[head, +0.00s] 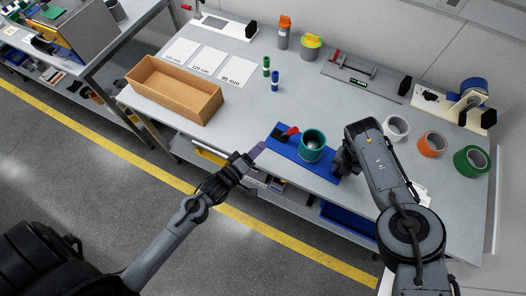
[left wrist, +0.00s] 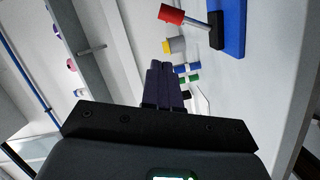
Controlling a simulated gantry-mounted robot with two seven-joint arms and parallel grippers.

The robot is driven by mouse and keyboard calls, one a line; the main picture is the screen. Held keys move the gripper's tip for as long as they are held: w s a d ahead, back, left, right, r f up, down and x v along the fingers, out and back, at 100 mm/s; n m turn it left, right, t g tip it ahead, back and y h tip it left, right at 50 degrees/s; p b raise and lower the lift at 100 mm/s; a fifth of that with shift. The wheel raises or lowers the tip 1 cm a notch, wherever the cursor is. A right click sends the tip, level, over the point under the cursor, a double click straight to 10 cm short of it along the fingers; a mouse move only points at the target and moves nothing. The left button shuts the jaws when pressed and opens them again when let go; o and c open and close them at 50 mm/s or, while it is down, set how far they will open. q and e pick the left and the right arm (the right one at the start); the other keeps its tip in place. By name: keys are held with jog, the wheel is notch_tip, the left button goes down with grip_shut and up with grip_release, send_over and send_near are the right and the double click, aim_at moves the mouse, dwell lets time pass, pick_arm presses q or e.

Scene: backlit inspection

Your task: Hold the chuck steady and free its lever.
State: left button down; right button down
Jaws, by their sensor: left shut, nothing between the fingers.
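The chuck is on a blue base plate (head: 273,142) near the table's front edge. A teal ring (head: 312,146) stands upright on it with something pale inside. The lever with a red grip (head: 292,131) sits at the ring's left. In the left wrist view the red grip (left wrist: 171,14) joins a black block (left wrist: 217,31) beside the blue plate (left wrist: 235,24). My left gripper (head: 256,151) is shut and empty, left of the plate and apart from the lever. My right gripper (head: 342,165) is close at the ring's right; my arm hides its fingers, so contact is unclear.
An open cardboard box (head: 172,91) stands at the left. Two small blue and green cylinders (head: 275,81) stand behind the plate. White, orange and green rolls (head: 471,159) lie at the right. A grey fixture (head: 365,76) is at the back. The table's middle is fairly clear.

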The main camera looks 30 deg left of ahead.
pick_arm(q)
jog(key=shift+s+a, duration=0.2)
jog(key=shift+s, duration=0.85)
pick_arm(e)
jog(key=c, duration=0.6)
grip_release()
jog(key=shift+c, duration=0.2)
jog(key=shift+r, duration=0.1)
